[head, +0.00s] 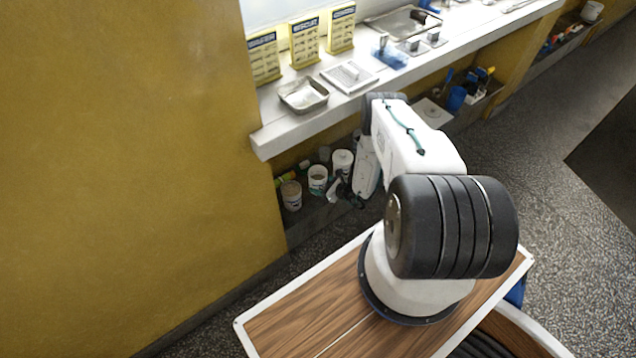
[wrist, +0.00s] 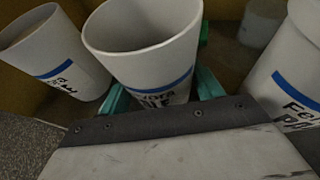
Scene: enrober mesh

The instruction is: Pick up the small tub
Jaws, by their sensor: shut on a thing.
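A white tub (wrist: 150,60) with a blue band and black lettering stands in the middle of the wrist view. It has an open top and tilts in the picture. The green fingers of my gripper (wrist: 162,92) are on either side of it, shut on it. In the head view my gripper (head: 336,190) reaches into the low recess under the counter, at a white tub (head: 318,176) that appears to be the same one. The lower part of the held tub is hidden by my gripper.
Another white tub (wrist: 60,62) stands close on the left and a third (wrist: 292,95) close on the right. The counter (head: 350,96) overhangs the recess, with trays and yellow boxes (head: 305,42) on top. A yellow wall (head: 130,150) stands to the left.

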